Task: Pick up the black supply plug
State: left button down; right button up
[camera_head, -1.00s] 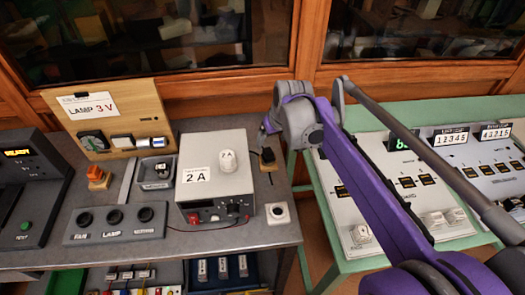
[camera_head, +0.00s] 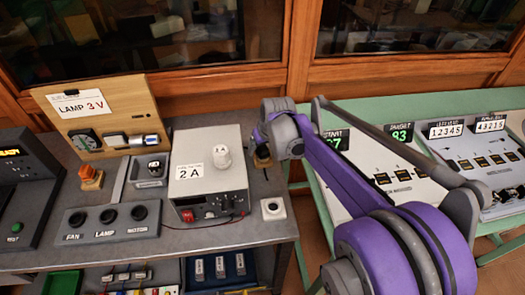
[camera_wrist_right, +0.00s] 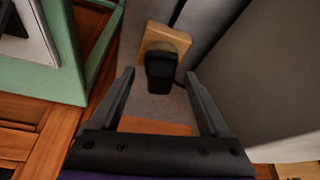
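The black supply plug (camera_wrist_right: 160,68) stands on a small wooden block (camera_wrist_right: 168,36) in the right wrist view. In the head view the plug (camera_head: 263,152) is at the bench's right end, beside the grey power supply, partly hidden by my right gripper. My right gripper (camera_head: 258,137) is over it. In the right wrist view my right gripper (camera_wrist_right: 160,74) is open, with one finger on each side of the plug in the picture and gaps on both sides. I cannot tell how far the fingertips reach down beside it. My left gripper is not in view.
The power supply (camera_head: 208,184), marked 2 A, stands close left of the plug. A small white socket block (camera_head: 273,209) is nearer the bench's front edge. A green table (camera_head: 312,215) with panels stands to the right, beyond a gap. A cable runs behind the plug.

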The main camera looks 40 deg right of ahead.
grip_shut()
notch_tip(320, 180, up, 10)
jog(key=shift+p, duration=0.8)
